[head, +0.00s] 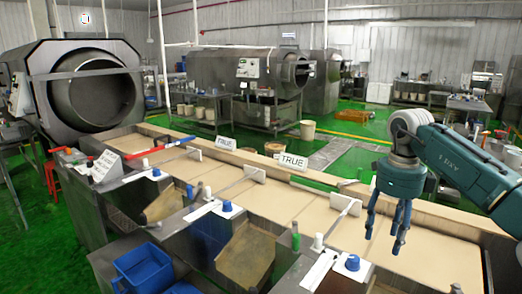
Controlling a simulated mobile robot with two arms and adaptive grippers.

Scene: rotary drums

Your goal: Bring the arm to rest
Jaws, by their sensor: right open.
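My right arm (468,165) comes in from the right in the head view. Its teal gripper (386,238) points down with its fingers apart, and nothing shows between them. It hangs over the right part of the long sorting table (315,215), to the right of a white-ended paddle (346,205). I cannot tell how far the fingertips are above the surface. My left gripper is not in view.
Signs reading "TRUE" (292,161) and "FALSE" (226,142) stand along the table's far edge. Blue knobs (353,262) and paddles line its near side. A blue bin (143,268) sits below at front left. A large rotary drum (95,95) stands at left.

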